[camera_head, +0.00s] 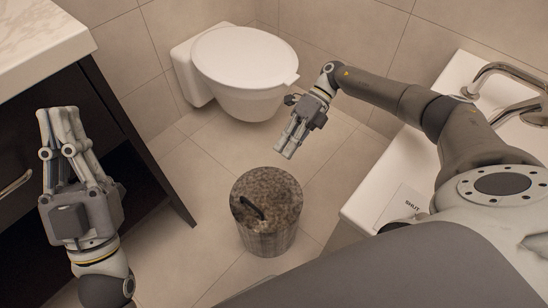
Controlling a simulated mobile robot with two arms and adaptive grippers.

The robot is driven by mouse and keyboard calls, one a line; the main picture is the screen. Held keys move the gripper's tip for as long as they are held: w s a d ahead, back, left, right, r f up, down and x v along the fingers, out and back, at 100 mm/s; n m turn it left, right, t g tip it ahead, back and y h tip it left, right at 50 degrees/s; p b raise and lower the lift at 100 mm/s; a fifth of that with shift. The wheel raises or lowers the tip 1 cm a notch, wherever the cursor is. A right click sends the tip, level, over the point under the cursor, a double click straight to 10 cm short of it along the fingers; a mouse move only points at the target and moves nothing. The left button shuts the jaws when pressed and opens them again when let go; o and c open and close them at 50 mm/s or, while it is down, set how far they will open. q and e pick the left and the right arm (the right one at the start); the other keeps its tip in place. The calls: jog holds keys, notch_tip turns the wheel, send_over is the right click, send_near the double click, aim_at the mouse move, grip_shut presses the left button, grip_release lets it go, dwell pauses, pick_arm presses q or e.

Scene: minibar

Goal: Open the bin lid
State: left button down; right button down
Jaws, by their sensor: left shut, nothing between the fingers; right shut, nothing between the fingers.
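A round, mottled brown-grey bin (266,240) stands upright on the tiled floor at the lower middle. Its lid (272,187) is closed, with a dark handle-like piece (251,208) at the left of the top. My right gripper (287,150) is shut and empty, above and beyond the bin's upper right side, apart from it. My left gripper (58,113) is shut and empty at the far left, pointing up in the picture, well away from the bin.
A white toilet (243,62) with its lid down hangs on the back wall. A dark cabinet (130,150) with a pale marble top (35,38) stands at the left. A white ledge with metal bars (500,75) is at the right.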

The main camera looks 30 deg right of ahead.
pick_arm(q)
jog(key=w+d+f+m+g+h, duration=0.25)
jog(key=d+f+m+g, duration=0.25)
jog(key=d+m+g, duration=0.3)
jog(key=w+d+f+m+g+h, duration=0.25)
jog(key=d+f+m+g, duration=0.3)
jog(key=d, duration=0.55)
jog(key=s+d+f+m+g+y, duration=0.2)
jog(key=f+m+g+y, duration=0.1)
jog(key=f+m+g, duration=0.4)
jog(key=s+d+f+m+g+y, duration=0.25)
jog(key=f+m, duration=0.35)
jog(key=f, duration=0.3)
jog(key=x, duration=0.9)
jog(key=shift+w+f, duration=0.2)
jog(key=shift+f, duration=0.2)
pick_arm(e)
jog(key=c, duration=2.2)
grip_release()
jog(key=o, duration=0.7)
jog(key=shift+d, duration=0.1)
